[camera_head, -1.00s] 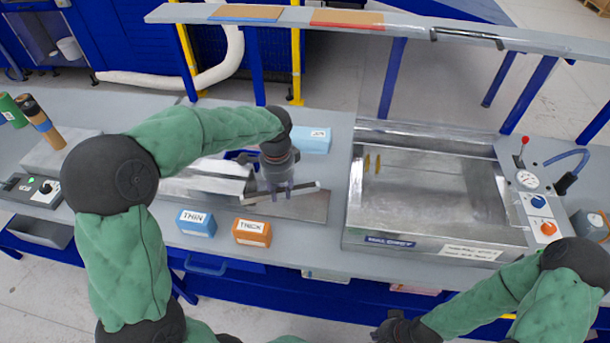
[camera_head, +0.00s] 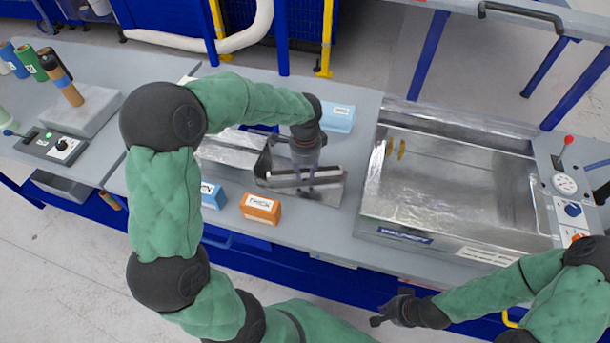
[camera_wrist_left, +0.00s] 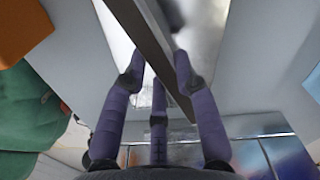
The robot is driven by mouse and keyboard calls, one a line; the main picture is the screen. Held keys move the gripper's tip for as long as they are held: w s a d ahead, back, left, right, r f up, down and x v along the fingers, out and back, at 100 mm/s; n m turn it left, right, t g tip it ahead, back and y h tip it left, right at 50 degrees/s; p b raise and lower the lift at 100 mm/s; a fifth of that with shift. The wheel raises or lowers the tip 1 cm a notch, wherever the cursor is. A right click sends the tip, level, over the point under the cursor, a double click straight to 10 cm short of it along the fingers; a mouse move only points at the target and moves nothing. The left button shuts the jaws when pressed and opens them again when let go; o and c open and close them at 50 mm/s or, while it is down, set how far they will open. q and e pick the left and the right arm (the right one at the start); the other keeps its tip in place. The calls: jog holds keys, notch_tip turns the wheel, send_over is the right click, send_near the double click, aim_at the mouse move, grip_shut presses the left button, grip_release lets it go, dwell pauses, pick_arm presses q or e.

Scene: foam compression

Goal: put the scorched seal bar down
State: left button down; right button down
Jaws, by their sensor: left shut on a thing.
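The seal bar (camera_head: 322,175) is a long narrow bar with a pale edge and a dark side. My left gripper (camera_head: 306,182) is shut on it, over a flat steel plate (camera_head: 328,194) on the bench. In the left wrist view the bar (camera_wrist_left: 145,32) runs diagonally between the fingers (camera_wrist_left: 159,78). I cannot tell whether the bar touches the plate. Scorch marks are not clear. My right gripper (camera_head: 380,320) is low in the head view, in front of the bench and away from the bar; its fingers are too small to read.
A light blue block (camera_head: 338,117) is behind. A large steel tank (camera_head: 455,190) is to the right. Rolls and a switch box (camera_head: 50,145) are at left.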

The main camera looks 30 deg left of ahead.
aim_at(305, 172)
pick_arm(q)
jog(key=shift+f, duration=1)
jog(key=shift+f, duration=0.15)
jog(key=c, duration=1)
grip_release()
jog(key=shift+o, duration=0.2)
notch_tip(305, 172, up, 12)
jog(key=p, duration=0.2)
jog(key=shift+p, duration=0.4)
